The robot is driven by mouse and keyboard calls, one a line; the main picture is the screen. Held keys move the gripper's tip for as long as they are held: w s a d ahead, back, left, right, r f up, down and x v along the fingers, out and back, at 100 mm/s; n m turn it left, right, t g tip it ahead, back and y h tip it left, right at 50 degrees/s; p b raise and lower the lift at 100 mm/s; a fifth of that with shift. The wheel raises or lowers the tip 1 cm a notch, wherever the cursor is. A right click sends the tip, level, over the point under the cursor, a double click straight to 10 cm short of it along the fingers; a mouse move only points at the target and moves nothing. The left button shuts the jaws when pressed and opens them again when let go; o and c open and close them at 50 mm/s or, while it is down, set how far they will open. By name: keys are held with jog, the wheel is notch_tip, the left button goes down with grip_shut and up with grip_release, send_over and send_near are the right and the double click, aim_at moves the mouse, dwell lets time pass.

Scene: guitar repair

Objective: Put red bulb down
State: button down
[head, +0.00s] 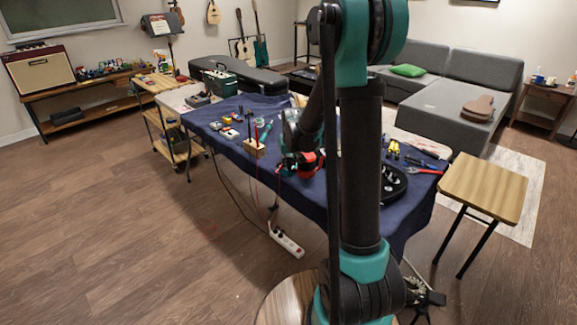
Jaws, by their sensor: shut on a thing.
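My gripper (294,166) is at the near edge of the table with the blue cloth (228,148), left of my upright arm links. It is shut on a small red thing (308,159), which looks like the red bulb. The gripper covers part of it, so its full shape is hidden. I cannot tell whether the bulb touches the cloth.
A wooden block with upright tools (254,147) stands left of my gripper. A black round tray (393,184) and red-handled pliers (424,171) lie right of my arm. A wooden stool (484,188) stands at right. A power strip (286,240) lies on the floor.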

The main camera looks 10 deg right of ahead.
jog(key=shift+f, duration=0.4)
jog(key=shift+f, duration=0.4)
jog(key=shift+f, duration=0.2)
jog(key=c, duration=1.5)
grip_release()
jog(key=shift+c, duration=0.2)
